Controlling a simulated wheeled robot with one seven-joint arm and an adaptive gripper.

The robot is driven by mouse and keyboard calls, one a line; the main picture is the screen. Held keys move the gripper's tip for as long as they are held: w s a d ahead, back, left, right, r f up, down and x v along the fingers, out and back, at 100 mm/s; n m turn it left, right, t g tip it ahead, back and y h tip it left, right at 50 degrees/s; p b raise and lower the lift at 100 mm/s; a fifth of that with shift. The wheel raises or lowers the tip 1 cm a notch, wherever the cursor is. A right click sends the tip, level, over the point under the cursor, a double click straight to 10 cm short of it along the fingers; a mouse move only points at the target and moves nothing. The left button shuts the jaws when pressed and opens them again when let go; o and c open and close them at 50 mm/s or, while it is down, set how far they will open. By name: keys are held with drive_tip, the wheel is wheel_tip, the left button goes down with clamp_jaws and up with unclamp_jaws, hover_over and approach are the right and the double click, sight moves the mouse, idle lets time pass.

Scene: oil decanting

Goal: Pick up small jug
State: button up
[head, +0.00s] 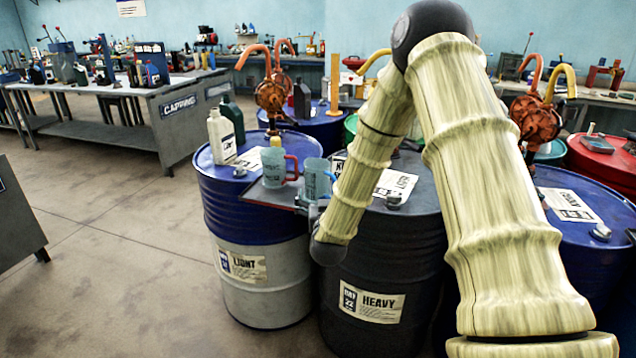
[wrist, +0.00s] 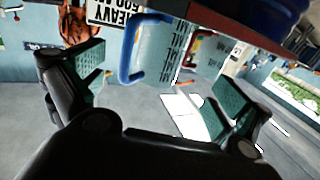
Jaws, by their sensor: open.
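Two translucent jugs stand side by side on a dark tray (head: 262,194) on the drums. One jug with a red handle (head: 272,168) is at left, and one jug with a blue handle (head: 317,180) is at right, close to my gripper. I cannot tell which is the small one. In the wrist view the blue-handled jug (wrist: 163,52) hangs tilted in the picture beyond the fingers, with the red-handled jug (wrist: 204,56) behind it. My gripper (wrist: 158,90) is open and empty, its green-padded fingers spread wide. In the head view my arm mostly hides it.
The tray spans the blue LIGHT drum (head: 225,195) and the black HEAVY drum (head: 395,250). A white bottle (head: 221,138) and dark green bottle (head: 233,118) stand behind at left. Orange hand pumps (head: 270,95) rise behind. The floor at left is clear.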

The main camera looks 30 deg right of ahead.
sight(318, 187)
drive_tip(key=shift+f+p+x, duration=0.15)
drive_tip(key=shift+p+x, duration=0.2)
drive_tip(key=shift+x, duration=1.1)
drive_tip(key=shift+f+p+x, duration=0.15)
drive_tip(key=shift+p+x, duration=0.15)
drive_tip(key=shift+x, duration=1.1)
drive_tip(key=shift+f+p+x, duration=0.15)
drive_tip(key=shift+p+x, duration=0.2)
drive_tip(key=shift+x, duration=1.1)
drive_tip(key=shift+a, duration=0.15)
drive_tip(key=c, duration=1.5)
